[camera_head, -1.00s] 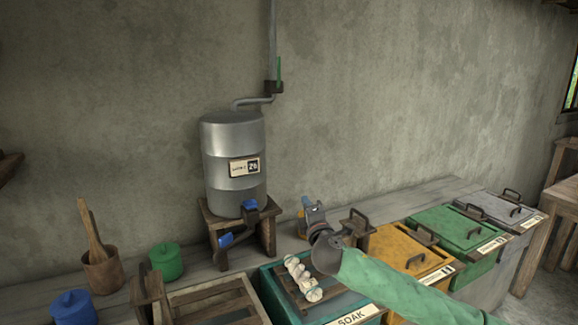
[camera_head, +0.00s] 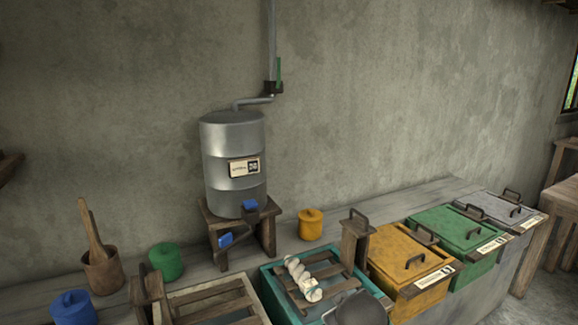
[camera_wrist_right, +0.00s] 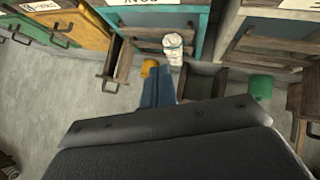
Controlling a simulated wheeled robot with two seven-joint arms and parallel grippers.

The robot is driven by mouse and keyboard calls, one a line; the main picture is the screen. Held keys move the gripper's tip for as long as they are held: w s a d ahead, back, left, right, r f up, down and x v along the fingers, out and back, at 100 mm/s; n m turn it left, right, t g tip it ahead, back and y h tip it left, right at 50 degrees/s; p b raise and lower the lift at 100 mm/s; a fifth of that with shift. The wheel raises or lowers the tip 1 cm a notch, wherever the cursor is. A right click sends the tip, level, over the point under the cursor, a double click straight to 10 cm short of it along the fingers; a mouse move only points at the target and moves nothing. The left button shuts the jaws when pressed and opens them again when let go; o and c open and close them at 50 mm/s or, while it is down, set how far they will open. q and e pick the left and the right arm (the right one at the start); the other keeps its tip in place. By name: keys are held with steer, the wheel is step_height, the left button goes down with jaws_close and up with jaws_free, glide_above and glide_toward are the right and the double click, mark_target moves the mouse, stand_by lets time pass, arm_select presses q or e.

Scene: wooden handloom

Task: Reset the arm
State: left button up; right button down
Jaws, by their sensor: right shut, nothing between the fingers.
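My right gripper (camera_wrist_right: 157,72) shows in the wrist view as narrow blue-grey fingers, shut and empty, beyond the dark wrist body. In the head view only a dark rounded part of my right arm shows at the bottom edge, over the front of the teal soak bin (camera_head: 270,292); the fingers are not seen there. A white twisted skein (camera_head: 303,279) lies on the slats of the teal bin. It also shows in the wrist view (camera_wrist_right: 173,46), apart from the fingers. My left gripper is not in view.
Yellow (camera_head: 405,262) and green (camera_head: 452,232) lidded bins stand right of the teal bin. A metal drum (camera_head: 233,180) sits on a wooden stand behind. Yellow (camera_head: 311,224), green (camera_head: 166,262) and blue (camera_head: 73,308) jars stand on the bench. The air above the bins is clear.

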steer(key=s+d+f+m+g, duration=0.1)
steer(key=s+f+g, duration=0.1)
steer(key=s+f, duration=0.6)
steer(key=s+d+f+m+g, duration=0.1)
steer(key=s+f+g, duration=0.2)
steer(key=s+f, duration=0.6)
steer(key=s+d+f+m+g+y, duration=0.1)
steer(key=s+f, duration=0.7)
steer(key=s, duration=0.8)
steer(key=shift+s+d+f+m+g, duration=0.25)
steer(key=shift+m+g, duration=0.25)
steer(key=shift+g, duration=0.5)
